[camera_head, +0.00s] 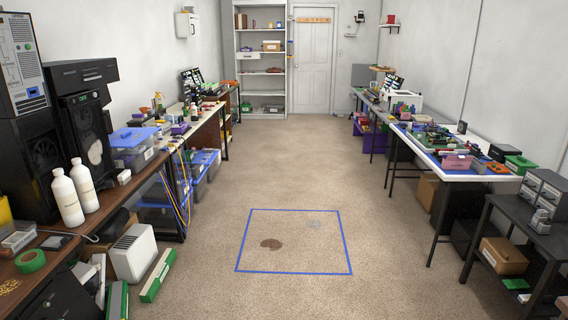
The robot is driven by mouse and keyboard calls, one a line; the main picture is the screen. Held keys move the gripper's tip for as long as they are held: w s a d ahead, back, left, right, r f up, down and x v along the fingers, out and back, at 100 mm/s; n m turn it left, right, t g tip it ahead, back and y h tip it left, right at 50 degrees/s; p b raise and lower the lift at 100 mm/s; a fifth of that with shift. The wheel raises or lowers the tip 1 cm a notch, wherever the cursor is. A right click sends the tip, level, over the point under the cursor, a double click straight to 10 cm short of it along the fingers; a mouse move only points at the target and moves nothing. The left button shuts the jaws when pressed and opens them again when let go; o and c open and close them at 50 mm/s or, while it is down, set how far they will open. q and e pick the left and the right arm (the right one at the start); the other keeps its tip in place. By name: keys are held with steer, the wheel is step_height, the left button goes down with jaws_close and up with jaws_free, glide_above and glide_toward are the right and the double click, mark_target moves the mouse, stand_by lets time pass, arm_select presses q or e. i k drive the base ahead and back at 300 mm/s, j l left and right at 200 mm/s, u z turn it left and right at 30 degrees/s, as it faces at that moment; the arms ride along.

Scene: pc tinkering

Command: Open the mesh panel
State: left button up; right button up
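No part clearly identifiable as the mesh panel stands out. Whether either front is mesh, open or shut is too small to tell. Neither of my grippers is in view.
Two white bottles (66,198) stand on the wooden bench before the cases. A white box (132,252) and a green-and-white box (157,274) are on the floor below. The central floor is open.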

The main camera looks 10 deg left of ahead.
mark_target(93, 154)
steer(key=i, duration=1.4)
steer(key=i+u, duration=0.2)
steer(key=i, duration=0.25)
steer(key=i+l+u, duration=0.2)
steer(key=i, duration=0.25)
steer(key=i+l+u, duration=0.15)
steer(key=i, duration=0.35)
steer(key=i+l+u, duration=0.2)
steer(key=i+u, duration=0.15)
steer(key=i+l+u, duration=0.7)
steer(key=k, duration=0.1)
